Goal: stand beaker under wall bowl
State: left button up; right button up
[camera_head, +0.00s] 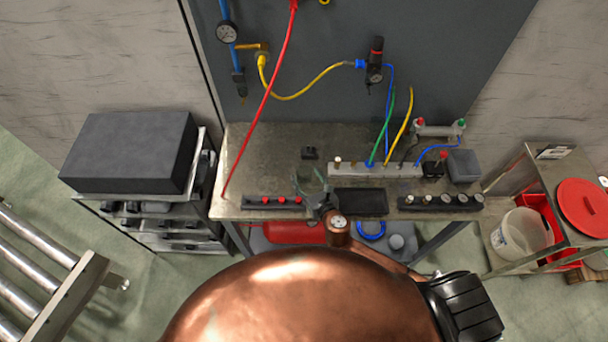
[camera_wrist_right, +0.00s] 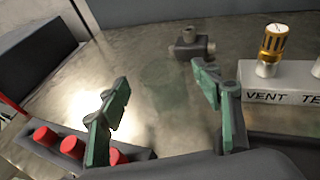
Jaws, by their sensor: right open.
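My right gripper (camera_head: 312,186) is over the front middle of the bench; its green fingers are spread in the right wrist view (camera_wrist_right: 163,105), with bare bench top seen between them. I cannot make out a beaker for certain; a small grey round vessel (camera_head: 397,242) sits on the lower shelf, too small to identify. On the grey wall panel hangs a dark unit with a red-banded knob (camera_head: 375,62), joined to yellow and blue hoses; it may carry the bowl. Another dark fitting (camera_head: 238,82) hangs below a gauge at the left. My left gripper is not in view.
The bench top (camera_head: 255,165) is clear at left. A small dark block (camera_head: 309,153) stands behind my gripper. A white manifold (camera_head: 350,170) with hoses lies right of it. A red-button strip (camera_head: 272,202), a black tray (camera_head: 360,202) and a knob strip (camera_head: 440,203) line the front edge.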

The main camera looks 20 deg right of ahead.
aim_at(302, 168)
jog(key=x, duration=0.2)
jog(key=shift+w+f, duration=0.2)
jog(key=shift+w, duration=0.1)
jog(key=shift+w+f, duration=0.1)
jog(key=shift+w, duration=0.25)
jog(key=c, duration=1.2)
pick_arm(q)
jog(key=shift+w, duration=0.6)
pick_arm(e)
jog(key=shift+c, duration=0.2)
